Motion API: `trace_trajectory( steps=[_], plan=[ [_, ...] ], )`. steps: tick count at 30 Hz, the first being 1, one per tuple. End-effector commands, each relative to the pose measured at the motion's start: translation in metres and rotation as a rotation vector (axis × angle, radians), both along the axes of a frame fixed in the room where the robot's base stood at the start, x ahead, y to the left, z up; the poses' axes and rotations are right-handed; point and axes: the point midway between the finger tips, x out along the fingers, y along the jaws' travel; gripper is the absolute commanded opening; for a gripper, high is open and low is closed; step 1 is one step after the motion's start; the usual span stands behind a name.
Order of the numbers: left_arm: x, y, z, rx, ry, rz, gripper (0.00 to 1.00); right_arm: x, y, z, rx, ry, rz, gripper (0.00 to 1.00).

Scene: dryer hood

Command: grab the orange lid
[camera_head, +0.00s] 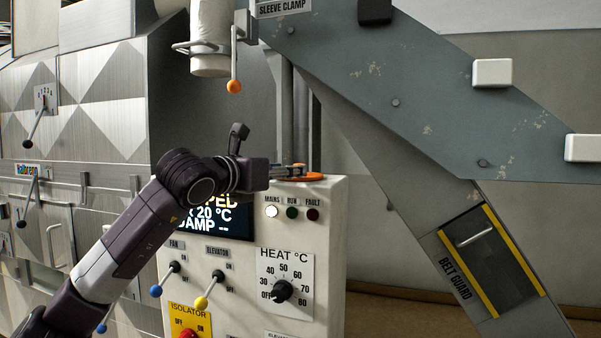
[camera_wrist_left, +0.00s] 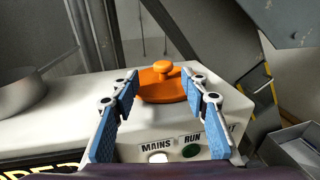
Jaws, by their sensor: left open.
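The orange lid (camera_wrist_left: 164,86) is a round disc with a knob on top. It lies flat on top of the white control box (camera_wrist_left: 60,125). In the head view, the lid (camera_head: 313,177) shows as a thin orange edge at the box's upper right. My left gripper (camera_wrist_left: 160,95) is open, with a blue-padded finger on each side of the lid's near part. The fingers look apart from the lid's knob. In the head view, the left gripper (camera_head: 294,170) is at the lid's left side. My right gripper is not in view.
The control box front carries a heat dial (camera_head: 282,290), lamps and levers with blue and yellow knobs. A grey metal pan (camera_wrist_left: 20,90) stands left of the lid on the box top. A sloping grey chute (camera_head: 400,110) rises behind and to the right.

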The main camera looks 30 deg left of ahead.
Motion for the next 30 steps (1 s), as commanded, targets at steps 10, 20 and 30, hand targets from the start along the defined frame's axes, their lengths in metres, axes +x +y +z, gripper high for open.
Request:
trace_trajectory(
  steps=[10,20,30],
  plan=[
    [0.043,-0.003,0.01,-0.002,0.003,-0.001,0.41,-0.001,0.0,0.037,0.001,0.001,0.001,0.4],
    [0.054,-0.002,0.005,0.0,0.0,0.0,0.41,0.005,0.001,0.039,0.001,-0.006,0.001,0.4],
    [0.053,-0.002,0.005,0.0,0.0,0.0,0.09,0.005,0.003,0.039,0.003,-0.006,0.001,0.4]
  ],
)
